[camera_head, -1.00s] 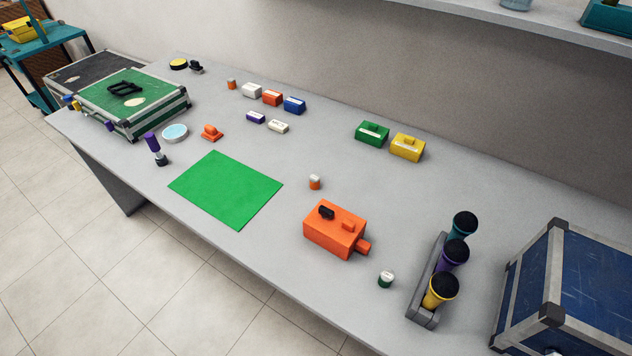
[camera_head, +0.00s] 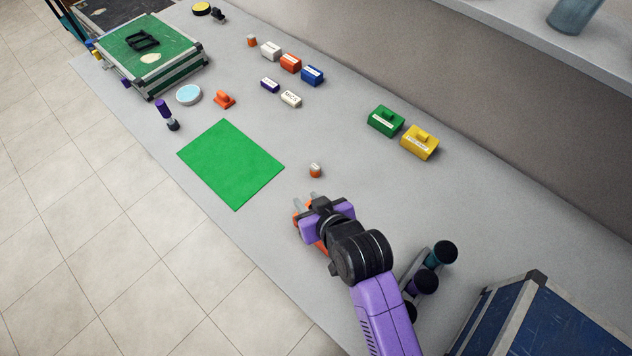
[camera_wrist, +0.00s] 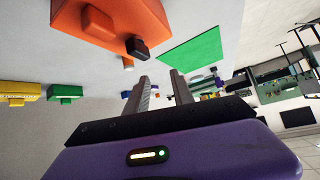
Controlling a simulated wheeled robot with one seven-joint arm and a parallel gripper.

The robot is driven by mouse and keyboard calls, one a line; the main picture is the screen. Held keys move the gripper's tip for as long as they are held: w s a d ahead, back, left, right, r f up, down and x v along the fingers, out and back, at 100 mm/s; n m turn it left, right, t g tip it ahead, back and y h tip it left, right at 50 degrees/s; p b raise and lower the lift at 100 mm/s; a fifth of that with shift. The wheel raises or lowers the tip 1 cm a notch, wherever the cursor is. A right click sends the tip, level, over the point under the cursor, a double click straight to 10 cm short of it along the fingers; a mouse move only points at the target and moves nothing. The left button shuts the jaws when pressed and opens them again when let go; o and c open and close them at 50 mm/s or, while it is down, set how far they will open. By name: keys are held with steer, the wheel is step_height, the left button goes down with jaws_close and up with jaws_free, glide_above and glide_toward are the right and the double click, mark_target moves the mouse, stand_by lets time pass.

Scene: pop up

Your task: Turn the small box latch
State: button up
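The small box is orange, with a black latch on its top and a small orange block beside that. In the head view the orange box (camera_head: 303,226) is mostly hidden under my gripper (camera_head: 306,200), and the latch is hidden. In the wrist view the orange box (camera_wrist: 115,18) fills the upper left, with the black latch (camera_wrist: 137,47) at its near edge. My gripper (camera_wrist: 160,78) is open and empty. Its two parallel fingers point toward the box area, and the latch appears apart from the fingertips, not between them.
A small orange-and-white cylinder (camera_head: 315,171) stands just beyond my gripper. A green mat (camera_head: 231,164) lies to the left. A rack of cups (camera_head: 424,280) and a blue case (camera_head: 530,315) stand at right. Green (camera_head: 385,121) and yellow (camera_head: 420,143) boxes sit near the wall.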

steer(key=shift+w+a+f+n+g, duration=0.1)
steer(key=shift+w+a+n+g, duration=0.3)
steer(key=shift+a+n+g, duration=0.4)
steer(key=shift+a+f+g+h+p, duration=0.15)
steer(key=shift+g+h+p, duration=0.25)
steer(key=shift+g+p, duration=0.25)
steer(key=shift+w+n+g+h, duration=0.1)
steer(key=shift+n+g+h, duration=0.35)
steer(key=shift+g, duration=0.2)
steer(key=shift+r+n+g+h+p, duration=0.35)
steer(key=shift+g+p, duration=0.15)
steer(key=shift+g, duration=0.1)
steer(key=d+r+g+h, duration=0.1)
steer(key=r, duration=0.1)
steer(key=d+r+n+g+h+p, duration=0.1)
steer(key=d+r+g+h, duration=0.1)
steer(key=shift+s+d, duration=0.2)
steer(key=shift+d, duration=0.05)
steer(key=shift+n, duration=0.3)
step_height(320, 180, down, 6)
steer(key=b, duration=0.5)
steer(key=shift+r+b, duration=0.15)
steer(key=shift+b, duration=0.2)
steer(key=shift+f+b, duration=0.4)
steer(key=shift+f, duration=0.75)
jaws_close()
